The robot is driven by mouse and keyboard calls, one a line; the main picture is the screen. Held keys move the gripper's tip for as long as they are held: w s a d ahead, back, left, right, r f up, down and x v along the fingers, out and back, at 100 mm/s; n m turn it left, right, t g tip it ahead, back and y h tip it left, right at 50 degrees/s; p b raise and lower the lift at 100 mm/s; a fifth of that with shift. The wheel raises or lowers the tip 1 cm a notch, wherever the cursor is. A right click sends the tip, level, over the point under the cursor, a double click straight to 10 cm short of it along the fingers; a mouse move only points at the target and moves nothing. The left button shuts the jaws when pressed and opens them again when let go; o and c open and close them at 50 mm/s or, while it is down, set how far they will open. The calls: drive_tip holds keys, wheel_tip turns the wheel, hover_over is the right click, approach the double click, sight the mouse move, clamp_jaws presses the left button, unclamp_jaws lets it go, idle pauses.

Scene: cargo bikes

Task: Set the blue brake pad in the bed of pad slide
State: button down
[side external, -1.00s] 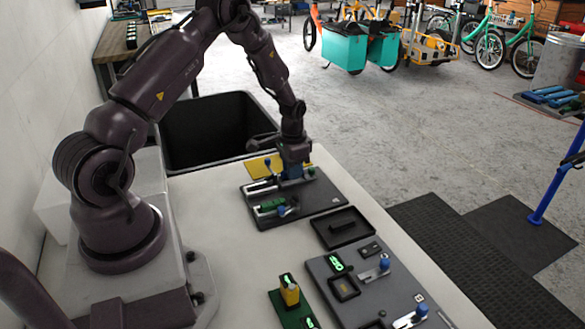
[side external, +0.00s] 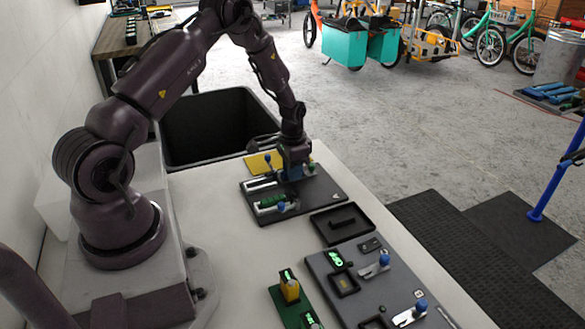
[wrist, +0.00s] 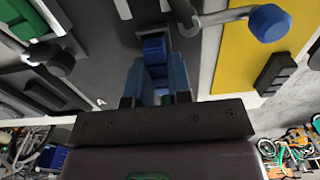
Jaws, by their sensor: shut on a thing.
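My gripper (side external: 293,174) is low over the dark slide plate (side external: 322,190), near its far edge. In the wrist view its two fingers (wrist: 156,85) are closed around the blue brake pad (wrist: 155,50). The pad lies along the gap between them, over a dark channel in the plate. I cannot tell whether the pad touches the channel floor. A lever with a blue knob (wrist: 268,22) stands beside the gripper. A green pad (side external: 271,200) lies in the nearer slide, by a second blue-knobbed lever (side external: 281,207).
A yellow plate (side external: 258,164) lies beyond the slide plate. An empty-looking black tray (side external: 324,233) and a grey fixture board (side external: 352,297) with levers are nearer the camera. A green board (side external: 284,306) carries a yellow block. A large black bin (side external: 180,155) stands behind the table.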

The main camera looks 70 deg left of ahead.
drive_tip(key=c, duration=1)
unclamp_jaws()
drive_tip(key=shift+o, duration=0.2)
drive_tip(key=shift+r, duration=0.1)
wheel_tip(320, 180, up, 12)
drive_tip(key=s+d+r+t, duration=0.5)
drive_tip(key=s+d+r, duration=1.3)
drive_tip(key=d+r, duration=0.3)
drive_tip(key=shift+s+d+t, duration=0.2)
drive_tip(key=shift+d+t, duration=0.1)
drive_tip(key=shift+d, duration=0.55)
